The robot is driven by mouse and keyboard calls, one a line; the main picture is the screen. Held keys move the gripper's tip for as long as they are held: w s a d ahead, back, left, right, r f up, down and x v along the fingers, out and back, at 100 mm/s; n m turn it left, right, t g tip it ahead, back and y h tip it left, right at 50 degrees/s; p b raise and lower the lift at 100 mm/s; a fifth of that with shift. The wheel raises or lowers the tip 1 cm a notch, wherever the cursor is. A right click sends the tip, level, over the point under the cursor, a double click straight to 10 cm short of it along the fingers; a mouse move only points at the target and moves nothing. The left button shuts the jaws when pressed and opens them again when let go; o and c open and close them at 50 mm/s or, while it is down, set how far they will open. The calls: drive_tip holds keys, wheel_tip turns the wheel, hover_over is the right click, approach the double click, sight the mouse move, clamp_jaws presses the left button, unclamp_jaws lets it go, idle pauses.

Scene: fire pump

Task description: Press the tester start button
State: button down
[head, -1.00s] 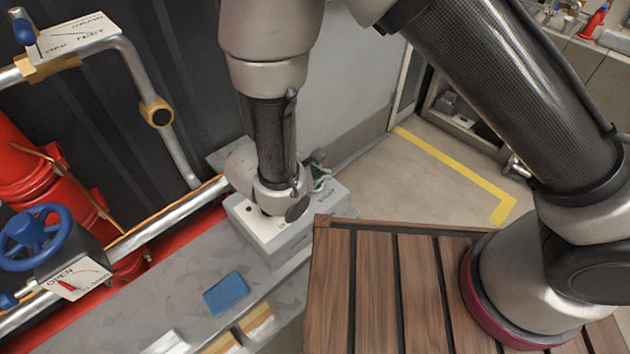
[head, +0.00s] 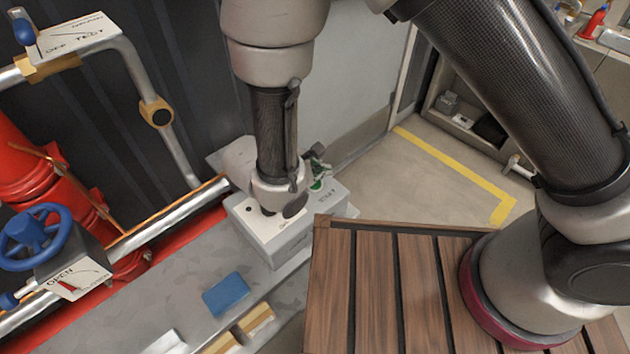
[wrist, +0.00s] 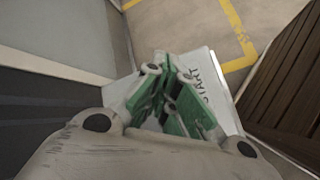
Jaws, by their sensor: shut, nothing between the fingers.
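The tester is a pale grey-white box (head: 283,238) on the grey ledge in the head view, with dark lettering and a small dark spot on its top. Its START lettering (wrist: 207,88) shows in the wrist view beside my gripper. My gripper (wrist: 168,88) has green finger pads, is shut and empty, and points down over the box's top. In the head view my gripper (head: 318,184) is mostly hidden behind my wrist, at the box's far right part. The start button itself is not clearly seen; my fingers cover that area. I cannot tell whether they touch it.
A slatted brown wooden surface (head: 375,290) lies right of the box. A blue block (head: 226,295) lies on the ledge in front. A blue handwheel (head: 33,238), red pipes (head: 28,165) and a silver pipe (head: 175,215) stand left. Open floor with yellow tape (head: 455,170) lies beyond.

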sight(318, 184)
drive_tip(key=shift+r, duration=2.5)
